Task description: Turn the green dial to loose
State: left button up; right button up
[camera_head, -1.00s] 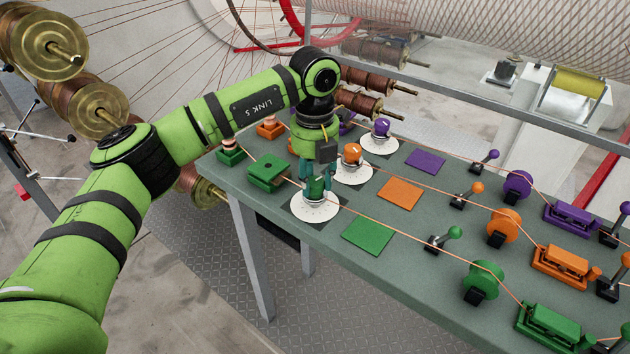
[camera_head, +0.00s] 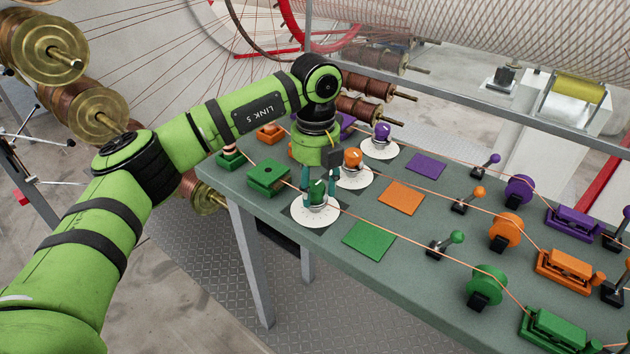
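The green dial (camera_head: 318,190) is a dark green knob on a round white scale plate (camera_head: 313,215) at the near left of the table. My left gripper (camera_head: 318,196) points down over it. Its two teal fingers are apart, one on each side of the knob, and look open with a small gap to it. The scale's markings are too small to read, so I cannot tell which setting the dial points to. My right gripper is not in view.
The orange dial (camera_head: 352,158) stands close behind my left gripper, the purple dial (camera_head: 382,132) farther back. A green block (camera_head: 268,178) sits to the left, a flat green square (camera_head: 369,240) to the right. Copper wires cross the table (camera_head: 400,275) in rows.

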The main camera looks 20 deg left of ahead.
aim_at(316, 187)
pick_arm(q)
jog(key=shift+r, duration=0.2)
jog(key=shift+w, duration=0.1)
notch_tip(316, 187, up, 12)
dwell(0.4)
jog(key=shift+f, duration=0.1)
dwell(0.3)
